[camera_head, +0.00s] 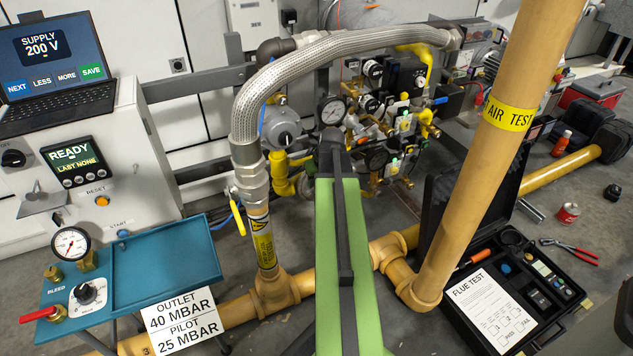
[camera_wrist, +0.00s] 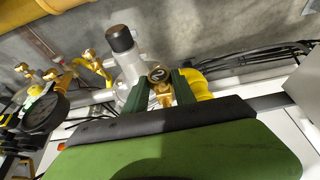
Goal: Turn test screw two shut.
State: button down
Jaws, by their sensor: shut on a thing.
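Test screw two is a small brass screw with a dark round head marked 2 (camera_wrist: 158,75). In the wrist view it sits beside a yellow pipe fitting. My gripper (camera_wrist: 160,84) has its dark green fingers on both sides of the screw and is shut on it. The screw's lower part is partly hidden between the fingers. I cannot tell how far the screw is turned. In the head view my green arm reaches to the valve train and covers this spot, so I cannot make out the screw there.
In the wrist view a grey body with a black cap (camera_wrist: 119,39) stands close behind the fingers, and a dark gauge (camera_wrist: 40,112) is at left. In the head view a braided hose (camera_head: 250,95) arches left of my arm. A yellow pipe (camera_head: 500,150) rises at right.

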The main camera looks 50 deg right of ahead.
jog(key=shift+y, duration=0.4)
jog(key=shift+d+f+m+t+y+b, duration=0.15)
jog(key=shift+t+y+b, duration=0.1)
jog(key=shift+y, duration=0.2)
jog(key=shift+d+f+m+t+y+b, duration=0.15)
jog(key=shift+t+y+b, duration=0.1)
jog(key=shift+y, duration=0.2)
jog(key=y+b, duration=0.1)
jog(key=t+y+b, duration=0.1)
jog(key=y+b, duration=0.1)
jog(key=shift+s+d+f+m, duration=0.1)
jog(key=shift+d+f+m, duration=0.1)
jog(key=shift+m, duration=0.1)
jog(key=t+y+b, duration=0.1)
jog(key=y+b, duration=0.1)
jog(key=b, duration=0.1)
jog(key=shift+s+d+f+m, duration=0.1)
jog(key=shift+f+m, duration=0.05)
jog(key=shift+m, duration=0.15)
jog(key=shift+t+y+b, duration=0.6)
jog(key=shift+b, duration=0.95)
jog(key=shift+r+m+y, duration=0.2)
jog(key=shift+m+y, duration=0.1)
jog(key=shift+y, duration=0.1)
